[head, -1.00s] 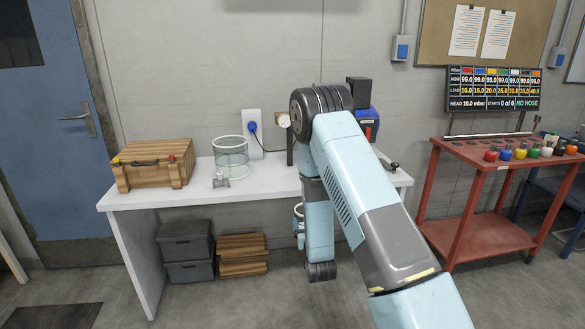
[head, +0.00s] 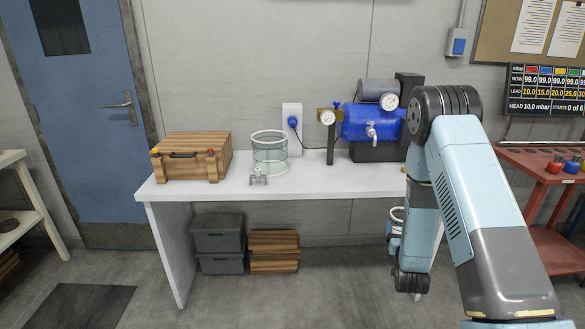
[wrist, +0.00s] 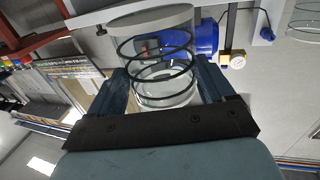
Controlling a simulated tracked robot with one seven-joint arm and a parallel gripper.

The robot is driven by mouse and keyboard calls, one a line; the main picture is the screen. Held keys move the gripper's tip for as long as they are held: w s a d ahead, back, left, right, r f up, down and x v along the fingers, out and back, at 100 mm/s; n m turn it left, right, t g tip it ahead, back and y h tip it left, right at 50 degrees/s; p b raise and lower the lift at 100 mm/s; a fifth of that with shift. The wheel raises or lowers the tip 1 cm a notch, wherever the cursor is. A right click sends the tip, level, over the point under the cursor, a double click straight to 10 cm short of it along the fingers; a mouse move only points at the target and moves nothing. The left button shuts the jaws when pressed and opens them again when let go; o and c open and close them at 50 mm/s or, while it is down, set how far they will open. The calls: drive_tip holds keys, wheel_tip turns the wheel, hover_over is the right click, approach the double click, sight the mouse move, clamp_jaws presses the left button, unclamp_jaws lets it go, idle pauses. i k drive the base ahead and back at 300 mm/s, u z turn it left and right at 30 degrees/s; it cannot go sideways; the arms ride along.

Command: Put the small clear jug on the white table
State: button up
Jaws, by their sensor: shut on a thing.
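The small clear jug (wrist: 150,48), a see-through cylinder with dark rings, is between the two fingers of my gripper (wrist: 165,82) in the wrist view. My gripper is shut on it. In the head view my arm hides most of the gripper, and only a sliver of the jug (head: 397,213) shows beside my arm, below the tabletop near the table's right end. The white table (head: 330,181) stands against the wall. The jug is apart from the tabletop in the head view.
On the table stand a wooden case (head: 190,160), a larger clear cylinder (head: 269,155), a small metal fitting (head: 258,176), a gauge on a post (head: 328,118) and a blue tank (head: 365,122). The tabletop's front strip is clear. A red cart (head: 540,175) is at right.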

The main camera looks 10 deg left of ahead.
sight(373, 179)
drive_tip(key=k, duration=1.3)
drive_tip(key=z, duration=0.2)
drive_tip(key=i, duration=0.85)
drive_tip(key=z, duration=0.4)
drive_tip(key=i, duration=0.9)
drive_tip(key=u, duration=0.7)
drive_tip(key=i, duration=0.55)
drive_tip(key=z, duration=0.15)
